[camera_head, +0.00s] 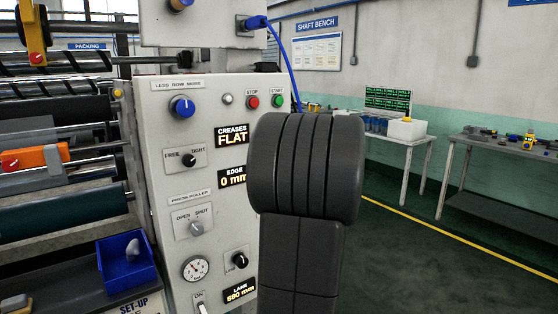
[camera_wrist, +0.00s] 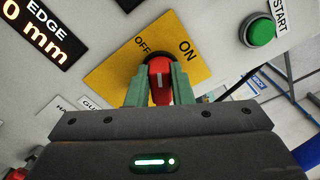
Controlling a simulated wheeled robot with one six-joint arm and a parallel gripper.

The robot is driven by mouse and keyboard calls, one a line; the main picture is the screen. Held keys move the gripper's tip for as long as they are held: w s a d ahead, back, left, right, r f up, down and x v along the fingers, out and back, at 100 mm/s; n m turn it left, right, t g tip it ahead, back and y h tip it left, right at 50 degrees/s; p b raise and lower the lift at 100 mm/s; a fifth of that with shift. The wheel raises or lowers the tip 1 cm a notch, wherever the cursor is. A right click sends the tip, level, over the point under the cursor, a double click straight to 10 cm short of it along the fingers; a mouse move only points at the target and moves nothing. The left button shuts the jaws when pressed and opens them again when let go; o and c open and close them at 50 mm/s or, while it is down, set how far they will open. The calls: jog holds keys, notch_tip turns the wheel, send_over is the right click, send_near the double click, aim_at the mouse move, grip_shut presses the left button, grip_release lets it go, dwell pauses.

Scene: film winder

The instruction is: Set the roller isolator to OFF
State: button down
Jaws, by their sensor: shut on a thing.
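The roller isolator (camera_wrist: 162,70) is a red handle on a yellow plate (camera_wrist: 112,68) marked OFF and ON, in the wrist view. My gripper (camera_wrist: 160,86) has its two green fingers on either side of the red handle, shut on it. A white line shows on the handle, between the fingers. The OFF word lies to the upper left of the handle and the ON word to its upper right. I cannot tell exactly which word the handle points to. In the head view my dark arm hides the isolator and the gripper.
The grey control panel (camera_head: 160,130) carries several knobs, displays and a green START button (camera_head: 278,101), also in the wrist view (camera_wrist: 262,31). A blue bin (camera_head: 128,268) sits at lower left by the rollers. Benches stand at the right, with open floor before them.

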jog(key=n+b, duration=0.6)
jog(key=b, duration=0.1)
jog(key=shift+f, duration=0.4)
jog(key=c, duration=1.3)
grip_release()
jog(key=shift+r, duration=0.1)
jog(key=shift+s, duration=0.1)
jog(key=b+v, duration=0.1)
jog(key=v, duration=1.2)
jog(key=shift+s+d, duration=0.2)
jog(key=shift+s, duration=0.15)
